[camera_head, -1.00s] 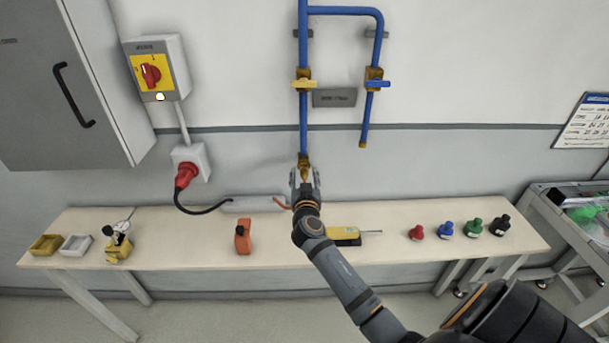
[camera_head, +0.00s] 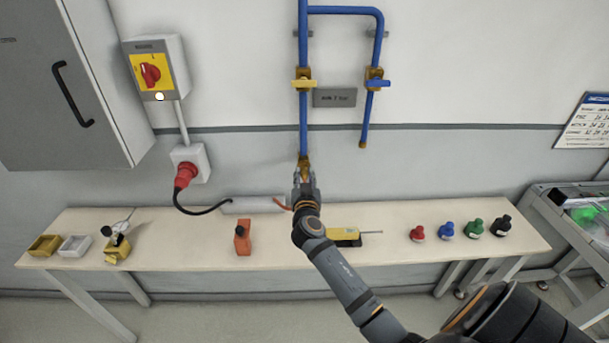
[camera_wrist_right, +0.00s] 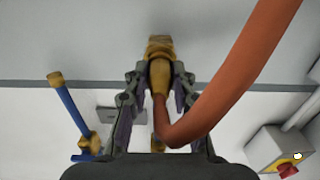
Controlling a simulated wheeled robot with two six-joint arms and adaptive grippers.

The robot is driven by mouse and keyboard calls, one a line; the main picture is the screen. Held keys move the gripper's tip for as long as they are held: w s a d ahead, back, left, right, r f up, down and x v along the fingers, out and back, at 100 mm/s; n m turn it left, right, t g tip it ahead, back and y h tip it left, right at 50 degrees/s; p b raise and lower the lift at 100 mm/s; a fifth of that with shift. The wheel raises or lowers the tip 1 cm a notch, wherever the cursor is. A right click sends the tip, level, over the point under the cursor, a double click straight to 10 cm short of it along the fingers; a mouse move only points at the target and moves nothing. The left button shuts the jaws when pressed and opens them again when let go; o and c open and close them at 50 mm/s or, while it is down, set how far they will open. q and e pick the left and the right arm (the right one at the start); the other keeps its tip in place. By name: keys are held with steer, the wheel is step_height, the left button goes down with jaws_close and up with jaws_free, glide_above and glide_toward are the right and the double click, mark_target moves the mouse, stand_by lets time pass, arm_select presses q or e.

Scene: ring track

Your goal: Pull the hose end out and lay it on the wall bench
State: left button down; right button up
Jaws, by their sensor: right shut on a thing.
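My right gripper (camera_head: 304,176) is at the lower end of the blue pipe (camera_head: 303,125), above the wall bench (camera_head: 200,242). In the right wrist view its fingers (camera_wrist_right: 160,82) are shut on the brass hose end (camera_wrist_right: 159,76). The hose end meets a brass socket (camera_wrist_right: 160,46) on the pipe; I cannot see a gap between them. The orange-red hose (camera_wrist_right: 238,72) bends away from the hose end past the right finger. In the head view a short piece of the hose (camera_head: 282,204) shows beside my gripper. My left gripper is not in view.
On the bench are yellow and grey trays (camera_head: 75,246), an orange block (camera_head: 242,240), a yellow tool (camera_head: 343,236) and several coloured caps (camera_head: 446,230). A grey box (camera_head: 250,204) lies at its back. Bare bench shows between the orange block and the left-hand trays.

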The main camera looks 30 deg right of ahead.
mark_target(305, 180)
jaws_close()
steer(key=shift+f, duration=0.1)
steer(key=shift+s+a, duration=0.15)
steer(key=shift+s, duration=0.05)
steer(key=shift+s+a, duration=0.3)
steer(key=shift+s, duration=0.25)
steer(key=shift+b+v, duration=0.65)
steer(key=shift+v, duration=1.45)
